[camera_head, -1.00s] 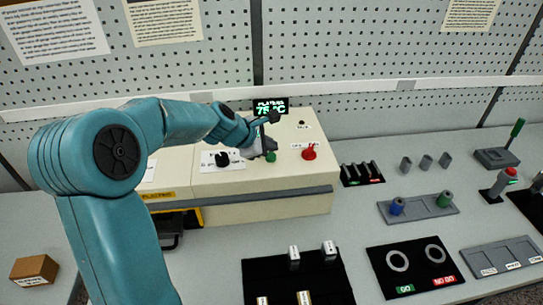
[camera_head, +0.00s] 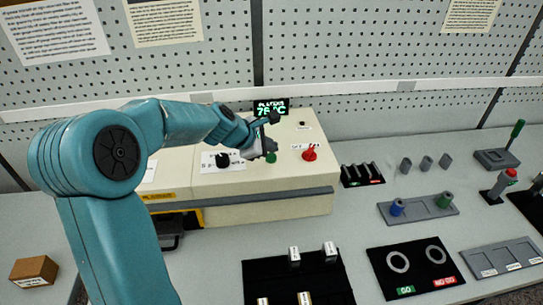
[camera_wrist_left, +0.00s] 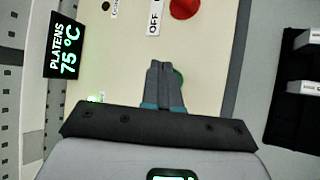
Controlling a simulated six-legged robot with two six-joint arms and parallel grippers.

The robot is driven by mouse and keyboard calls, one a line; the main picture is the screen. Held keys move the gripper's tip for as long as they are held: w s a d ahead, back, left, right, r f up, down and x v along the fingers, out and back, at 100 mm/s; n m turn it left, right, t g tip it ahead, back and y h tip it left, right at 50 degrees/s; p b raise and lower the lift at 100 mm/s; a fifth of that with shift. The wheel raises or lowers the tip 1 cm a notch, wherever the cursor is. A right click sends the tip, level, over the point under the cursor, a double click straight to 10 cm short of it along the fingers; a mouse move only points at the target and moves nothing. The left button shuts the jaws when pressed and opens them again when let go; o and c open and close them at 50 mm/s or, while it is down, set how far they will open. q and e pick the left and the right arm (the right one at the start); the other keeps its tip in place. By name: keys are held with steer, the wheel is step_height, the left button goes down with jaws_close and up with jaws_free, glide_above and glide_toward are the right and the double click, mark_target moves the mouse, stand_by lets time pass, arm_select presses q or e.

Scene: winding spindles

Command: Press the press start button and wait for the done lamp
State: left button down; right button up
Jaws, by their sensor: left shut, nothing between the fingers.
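The press (camera_head: 265,190) is a cream machine on the bench. Its green button (camera_head: 271,157) shows beside my left gripper (camera_head: 266,152), which is shut and empty. In the left wrist view the shut fingertips (camera_wrist_left: 164,66) overlap the green button (camera_wrist_left: 181,78), with only its edge showing; I cannot tell whether they touch. A small lamp (camera_wrist_left: 92,99) near the display glows green in that view; its label is too small to read. A dark lamp (camera_wrist_left: 106,6) sits farther along the panel. My right gripper is not in view.
A red knob (camera_head: 309,153) stands right of the button, and a black knob (camera_head: 223,160) left of it. A black mat (camera_head: 330,280) with small labelled blocks and a GO/NO GO board (camera_head: 415,280) lie in front. A brown box (camera_head: 34,270) is at left.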

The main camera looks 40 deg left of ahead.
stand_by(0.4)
arm_select(q)
steer(key=shift+w+f+b, duration=0.1)
steer(key=shift+f+b, duration=0.3)
steer(key=shift+f, duration=0.15)
steer(key=shift+a+r, duration=0.1)
